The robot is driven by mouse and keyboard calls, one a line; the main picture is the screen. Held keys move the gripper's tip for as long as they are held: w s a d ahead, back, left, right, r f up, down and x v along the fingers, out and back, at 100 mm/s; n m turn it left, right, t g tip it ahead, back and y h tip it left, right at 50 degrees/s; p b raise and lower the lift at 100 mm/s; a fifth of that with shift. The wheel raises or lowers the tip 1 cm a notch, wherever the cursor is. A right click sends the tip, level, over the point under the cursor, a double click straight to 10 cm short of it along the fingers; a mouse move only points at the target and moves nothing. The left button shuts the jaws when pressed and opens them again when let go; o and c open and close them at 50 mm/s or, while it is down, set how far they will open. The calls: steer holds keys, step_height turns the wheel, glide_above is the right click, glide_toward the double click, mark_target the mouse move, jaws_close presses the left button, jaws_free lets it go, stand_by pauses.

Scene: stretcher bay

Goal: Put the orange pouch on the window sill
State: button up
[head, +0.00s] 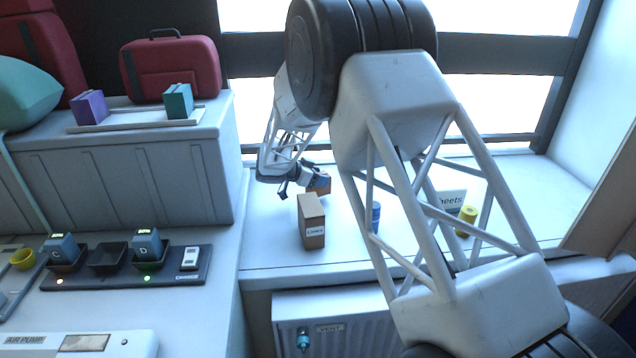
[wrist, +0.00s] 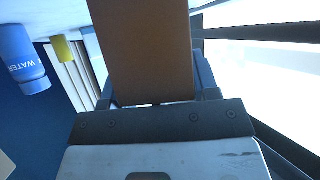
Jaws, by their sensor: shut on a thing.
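My gripper (head: 302,184) reaches over the window sill (head: 275,232), beyond a cardboard box. It is shut on the orange pouch (head: 322,184), which is partly hidden behind my gripper and the box. In the wrist view the pouch (wrist: 142,50) shows as a plain brown-orange face between the fingers of my gripper (wrist: 155,98). I cannot tell whether the pouch touches the sill or is just above it.
The cardboard box (head: 312,222) stands in front of the pouch. A blue water bottle (wrist: 22,62), a yellow roll (head: 466,221) and a sheets holder (head: 450,198) are to the right on the sill. My arm hides part of the sill. A charger strip (head: 110,277) is at left.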

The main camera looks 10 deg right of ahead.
steer(key=shift+f, duration=1)
steer(key=shift+f, duration=0.15)
steer(key=o, duration=1)
steer(key=shift+o, duration=0.2)
steer(key=shift+r, duration=0.2)
steer(key=v, duration=0.7)
steer(key=shift+a, duration=0.2)
steer(key=shift+s+r, duration=0.1)
steer(key=shift+s, duration=0.05)
